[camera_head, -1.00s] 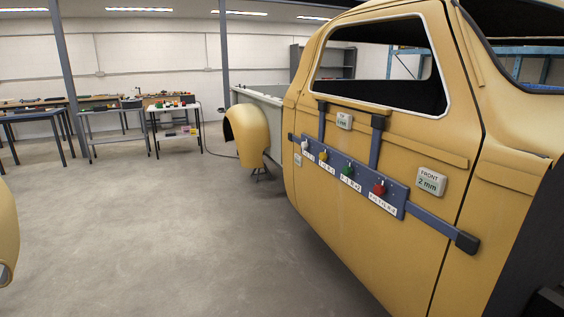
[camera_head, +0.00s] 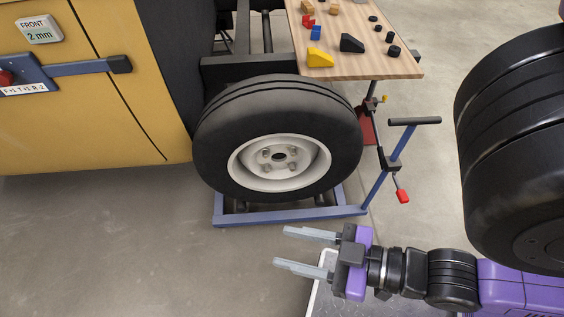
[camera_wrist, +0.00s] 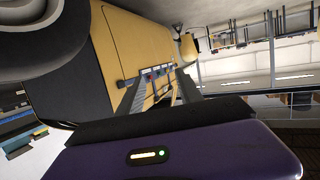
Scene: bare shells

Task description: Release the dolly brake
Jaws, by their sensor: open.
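The wheel dolly (camera_head: 290,215) is a blue frame on the floor around the base of a black tyre (camera_head: 225,150) with a white rim. A blue post with a black crossbar handle (camera_head: 415,121) rises at its right corner. A lever with a red tip (camera_head: 402,196), apparently the brake, hangs angled down beside the post. My gripper (camera_head: 282,248) is open and empty, pointing left, in front of the dolly and left of and nearer than the red lever. The wrist view looks toward the yellow cab (camera_wrist: 135,45); the lever does not show there.
A wooden bench top (camera_head: 350,62) with several coloured and black blocks stands behind the wheel. The yellow cab door (camera_head: 90,120), with a blue bar, is at the left. Bare floor (camera_head: 110,250) lies at the lower left.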

